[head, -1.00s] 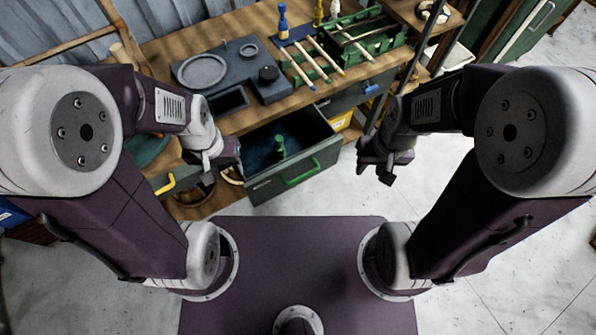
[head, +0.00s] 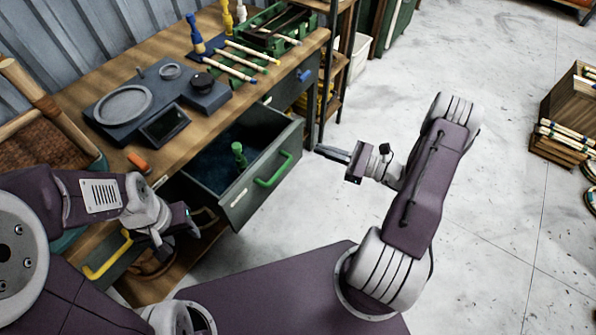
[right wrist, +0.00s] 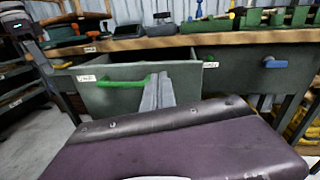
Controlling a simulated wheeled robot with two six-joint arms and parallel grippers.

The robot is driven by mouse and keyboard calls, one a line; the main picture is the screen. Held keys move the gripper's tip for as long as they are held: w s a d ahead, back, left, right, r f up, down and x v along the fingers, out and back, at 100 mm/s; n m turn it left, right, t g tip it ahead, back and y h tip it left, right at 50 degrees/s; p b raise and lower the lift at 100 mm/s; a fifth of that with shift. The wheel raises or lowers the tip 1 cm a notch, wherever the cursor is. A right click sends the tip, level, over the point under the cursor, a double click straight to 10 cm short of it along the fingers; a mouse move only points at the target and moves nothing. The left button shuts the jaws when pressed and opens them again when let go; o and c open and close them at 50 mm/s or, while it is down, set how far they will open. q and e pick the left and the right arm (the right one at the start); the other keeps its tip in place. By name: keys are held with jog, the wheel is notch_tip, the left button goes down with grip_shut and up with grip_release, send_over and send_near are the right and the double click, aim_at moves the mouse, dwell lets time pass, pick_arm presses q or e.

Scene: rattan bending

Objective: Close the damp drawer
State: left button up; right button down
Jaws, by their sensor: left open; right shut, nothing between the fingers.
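The open drawer (head: 245,190) is grey-green with a green handle (head: 273,170) on its front. It is pulled well out from under the workbench. A green peg-like thing (head: 239,154) stands inside it. My right gripper (head: 322,150) is shut and empty, to the right of the drawer front with a gap between them, pointing towards it. In the right wrist view its fingers (right wrist: 158,92) overlap the right end of the green handle (right wrist: 122,83); contact cannot be told. My left gripper (head: 190,228) is open, left of the drawer's front corner.
The workbench (head: 140,88) carries a dark fixture with a round plate (head: 122,104), pale sticks (head: 240,62) and a green rack (head: 275,28). A yellow-handled drawer (head: 108,255) is left and a blue-handled drawer (head: 305,74) right.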

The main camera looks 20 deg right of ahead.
notch_tip(320, 180, down, 6)
jog(key=s+d+m+t+h+b, duration=0.1)
jog(key=s+d+m+t, duration=0.1)
jog(key=d+m, duration=0.1)
pick_arm(q)
notch_tip(320, 180, down, 5)
jog(key=shift+b, duration=1)
pick_arm(e)
jog(key=h, duration=0.1)
send_near(295, 143)
jog(key=shift+m, duration=0.3)
jog(key=x, duration=0.6)
jog(key=shift+w+a+r, duration=0.15)
jog(key=shift+w+a, duration=0.05)
jog(key=shift+a, duration=0.2)
